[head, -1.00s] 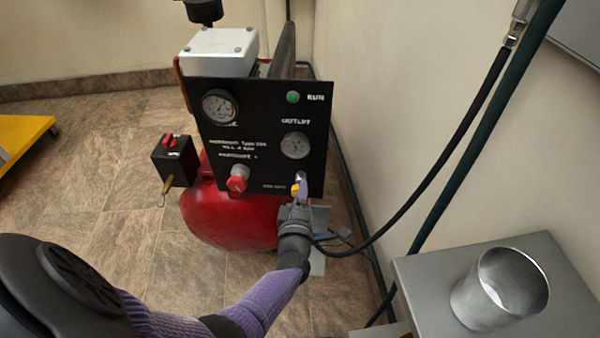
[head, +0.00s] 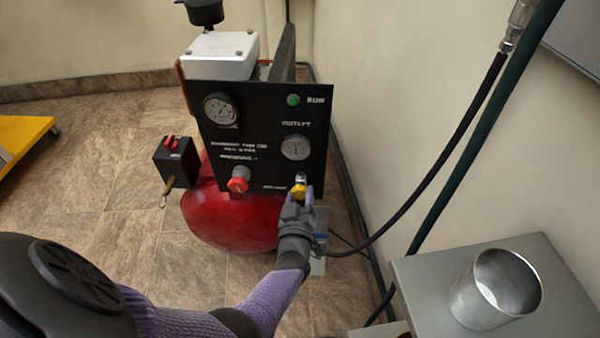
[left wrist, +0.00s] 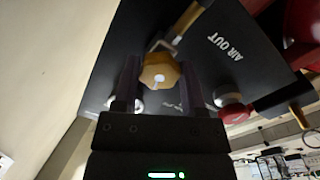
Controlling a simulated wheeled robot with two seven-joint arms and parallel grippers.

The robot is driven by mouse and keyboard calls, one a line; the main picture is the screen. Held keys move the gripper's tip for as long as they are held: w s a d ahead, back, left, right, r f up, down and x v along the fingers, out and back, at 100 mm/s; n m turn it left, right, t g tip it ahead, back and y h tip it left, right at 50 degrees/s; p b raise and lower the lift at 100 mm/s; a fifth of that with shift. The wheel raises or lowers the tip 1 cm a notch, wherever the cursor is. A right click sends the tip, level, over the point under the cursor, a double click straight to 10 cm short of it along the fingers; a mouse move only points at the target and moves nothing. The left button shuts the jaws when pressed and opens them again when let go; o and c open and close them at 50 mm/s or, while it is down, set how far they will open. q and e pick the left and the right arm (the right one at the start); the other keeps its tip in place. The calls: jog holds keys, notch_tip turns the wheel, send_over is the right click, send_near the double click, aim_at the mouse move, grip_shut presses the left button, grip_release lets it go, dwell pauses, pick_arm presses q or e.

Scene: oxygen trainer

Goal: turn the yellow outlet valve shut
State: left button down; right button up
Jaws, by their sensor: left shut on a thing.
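The yellow outlet valve (head: 299,191) is a small knob at the lower right of the black panel (head: 262,170). In the left wrist view the yellow valve (left wrist: 159,71) is a faceted knob between the two fingers. My left gripper (head: 300,197) is at the panel, its fingers on either side of the valve, shut on it. The left wrist view also shows this gripper (left wrist: 160,92), with a brass-coloured fitting behind the knob. My right gripper is in neither view.
A red knob (head: 238,185) sits left of the valve, with gauges above. A red tank (head: 230,218) is below the panel. A black switch box (head: 176,160) stands left. A metal cup (head: 497,290) is on a grey box at right. A black hose (head: 440,170) hangs along the wall.

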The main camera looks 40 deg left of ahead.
pick_arm(q)
jog(key=shift+m, duration=1.2)
jog(key=shift+f, duration=0.1)
jog(key=shift+c, duration=0.7)
grip_release()
